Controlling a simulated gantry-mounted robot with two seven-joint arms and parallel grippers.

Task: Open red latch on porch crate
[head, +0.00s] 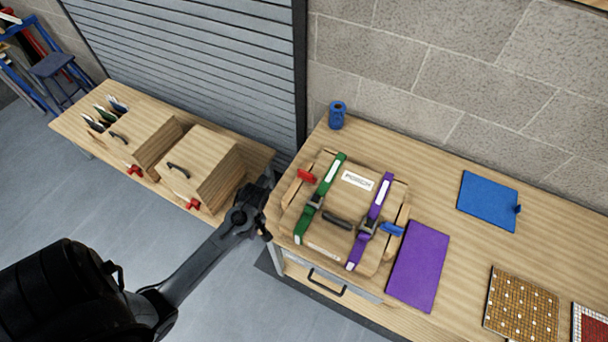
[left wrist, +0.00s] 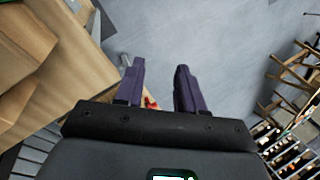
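The porch crate (head: 330,247) is a wooden box with a "PORCH" label on its lid, standing on the right bench. Its red latch (head: 306,176) is on the crate's left side near the back; I cannot tell whether it is fastened. A blue latch (head: 392,229) is on the right side. A green strap (head: 331,176) and a purple strap (head: 379,196) cross the lid. My left gripper (head: 263,185) is left of the crate, apart from it. In the left wrist view its purple fingers (left wrist: 158,85) are spread and empty. My right gripper is not in view.
Two wooden boxes with red latches (head: 194,204) stand on the left bench (head: 75,118). A purple panel (head: 418,265), a blue board (head: 488,201), mosaic panels (head: 522,303) and a blue cup-like object (head: 337,115) are on the right bench. Floor shows between the benches.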

